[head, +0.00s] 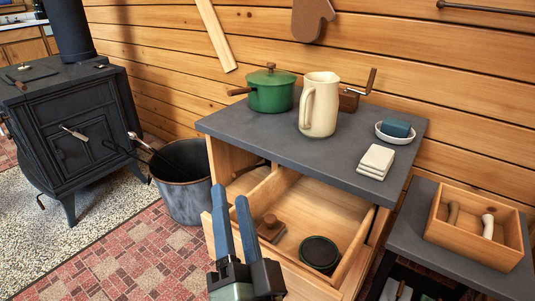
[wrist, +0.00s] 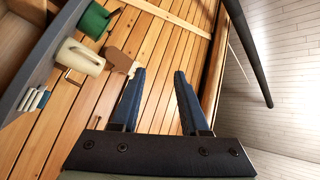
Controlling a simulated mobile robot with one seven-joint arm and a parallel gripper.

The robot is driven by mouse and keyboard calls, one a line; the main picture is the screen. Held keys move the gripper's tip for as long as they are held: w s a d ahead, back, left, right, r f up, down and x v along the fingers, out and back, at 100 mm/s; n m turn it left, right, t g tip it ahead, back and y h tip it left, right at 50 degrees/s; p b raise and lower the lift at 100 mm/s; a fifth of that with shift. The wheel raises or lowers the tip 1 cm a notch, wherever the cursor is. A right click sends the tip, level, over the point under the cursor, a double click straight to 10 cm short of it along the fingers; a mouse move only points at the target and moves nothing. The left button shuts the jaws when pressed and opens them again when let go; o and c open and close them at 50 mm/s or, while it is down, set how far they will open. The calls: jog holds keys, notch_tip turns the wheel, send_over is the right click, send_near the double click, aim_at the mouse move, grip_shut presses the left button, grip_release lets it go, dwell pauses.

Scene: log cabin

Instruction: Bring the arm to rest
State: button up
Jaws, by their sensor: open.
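My gripper (head: 232,222) shows in the head view in front of the cabinet, with its two blue fingers pointing up. It is empty, and the fingers stand apart. In the wrist view my gripper (wrist: 158,90) is open, with a clear gap between the fingers and the plank wall (wrist: 120,100) beyond them. From the head view alone I cannot tell how far it is from the open drawer (head: 345,262) behind it.
On the cabinet top (head: 260,135) are a green pot (head: 271,92), a cream pitcher (head: 319,105), folded cloths (head: 376,161) and a dish with a blue block (head: 395,129). A bucket (head: 184,185) and black stove (head: 75,130) stand left; a side table with a wooden box (head: 470,250) stands right.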

jog(key=s+d+r+n+t+h, duration=0.2)
jog(key=r, duration=0.8)
jog(key=s+d+r+n+t+h, duration=0.1)
jog(key=s+r+n+t, duration=0.15)
jog(key=r, duration=0.75)
jog(key=s+d+r+n+t+h, duration=0.2)
jog(key=r+n, duration=0.1)
jog(key=r, duration=0.7)
notch_tip(320, 180, up, 35)
jog(key=p, duration=3.5)
jog(key=shift+a, duration=0.25)
